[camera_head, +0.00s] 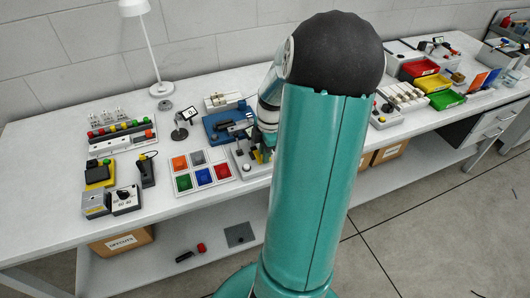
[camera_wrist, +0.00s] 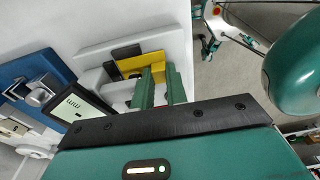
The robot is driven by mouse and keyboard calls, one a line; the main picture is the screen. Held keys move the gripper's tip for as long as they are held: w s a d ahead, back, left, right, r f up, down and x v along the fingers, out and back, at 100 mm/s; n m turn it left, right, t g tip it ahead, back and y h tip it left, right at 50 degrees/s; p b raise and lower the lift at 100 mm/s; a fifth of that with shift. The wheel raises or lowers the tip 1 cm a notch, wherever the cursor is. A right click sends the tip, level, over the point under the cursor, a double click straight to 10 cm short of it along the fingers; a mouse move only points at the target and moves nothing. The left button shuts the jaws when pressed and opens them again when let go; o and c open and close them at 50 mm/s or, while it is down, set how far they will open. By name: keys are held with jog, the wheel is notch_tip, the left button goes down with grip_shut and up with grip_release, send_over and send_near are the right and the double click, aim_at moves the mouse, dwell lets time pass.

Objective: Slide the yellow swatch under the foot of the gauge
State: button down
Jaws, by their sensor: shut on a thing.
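My gripper (camera_wrist: 160,85) has green fingers shut on the yellow swatch (camera_wrist: 143,64) in the wrist view. The swatch is over a light grey plate, beside a small black block (camera_wrist: 127,52); I cannot tell whether they touch. A little yellow (camera_head: 258,156) also shows beside my arm in the head view. The gauge's display (camera_wrist: 68,104), lettered "mm", is left of the fingers in the wrist view. I cannot make out the gauge's foot for certain. My arm hides part of this area in the head view.
A white tray (camera_head: 180,190) of coloured swatches lies left of the grey plate. A blue device (camera_head: 218,125) stands behind it. A small stand (camera_head: 179,133) and a lamp (camera_head: 161,89) are further left. Bare bench (camera_head: 40,170) shows at the far left.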

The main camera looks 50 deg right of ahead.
jog(key=c, duration=1.5)
grip_release()
jog(key=shift+w+d, duration=0.1)
jog(key=shift+w, duration=0.35)
jog(key=shift+d+r, duration=0.1)
jog(key=shift+r, duration=0.2)
jog(key=shift+o, duration=0.9)
notch_tip(320, 180, up, 13)
jog(key=s+d, duration=0.1)
jog(key=shift+s, duration=0.2)
jog(key=shift+d+r, duration=0.1)
